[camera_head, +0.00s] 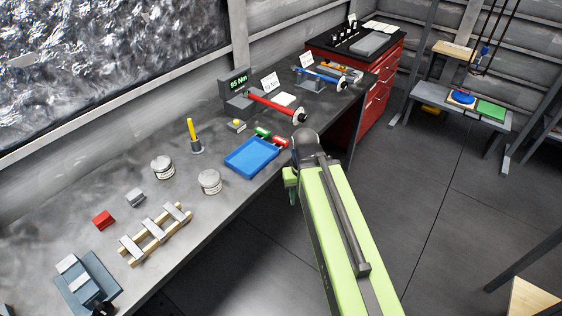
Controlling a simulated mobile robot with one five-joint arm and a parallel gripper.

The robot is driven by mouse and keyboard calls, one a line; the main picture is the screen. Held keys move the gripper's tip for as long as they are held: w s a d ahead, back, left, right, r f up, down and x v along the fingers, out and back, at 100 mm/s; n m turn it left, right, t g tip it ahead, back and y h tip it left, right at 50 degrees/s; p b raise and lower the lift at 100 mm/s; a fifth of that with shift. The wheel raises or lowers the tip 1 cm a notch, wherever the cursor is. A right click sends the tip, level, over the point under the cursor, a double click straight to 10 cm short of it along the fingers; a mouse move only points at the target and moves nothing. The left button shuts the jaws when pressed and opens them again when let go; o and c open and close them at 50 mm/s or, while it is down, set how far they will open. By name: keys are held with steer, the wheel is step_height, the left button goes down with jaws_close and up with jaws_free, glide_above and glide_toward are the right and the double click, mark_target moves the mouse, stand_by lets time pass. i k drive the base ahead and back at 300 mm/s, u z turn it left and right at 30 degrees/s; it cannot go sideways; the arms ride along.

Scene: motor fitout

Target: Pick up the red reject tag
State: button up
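A small red piece with a pale marking, which looks like the red reject tag (280,142), lies on the grey workbench (228,207) just behind the right corner of a blue tray (252,157). A similar green tag (263,132) lies to its left. My green arm reaches up from the bottom right, and its rounded dark joint is just right of the red tag in the picture. My gripper (293,195) seems to point down below that joint, by the bench's front edge. It is mostly hidden by the arm, so its fingers cannot be made out.
A red torque wrench (272,104) and a digital display (236,84) stand behind the tags. A yellow-handled tool (192,132), jars, a red block (103,219) and a wooden rack (155,235) are to the left. A red drawer cabinet (374,108) stands beyond.

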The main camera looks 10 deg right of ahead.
mark_target(283, 143)
steer(key=u, duration=0.05)
steer(key=i, duration=0.65)
steer(key=u, duration=0.85)
steer(key=i, duration=0.75)
steer(key=u, duration=0.45)
steer(key=k, duration=0.7)
steer(key=u, duration=0.25)
steer(key=i, duration=0.7)
steer(key=z, duration=0.15)
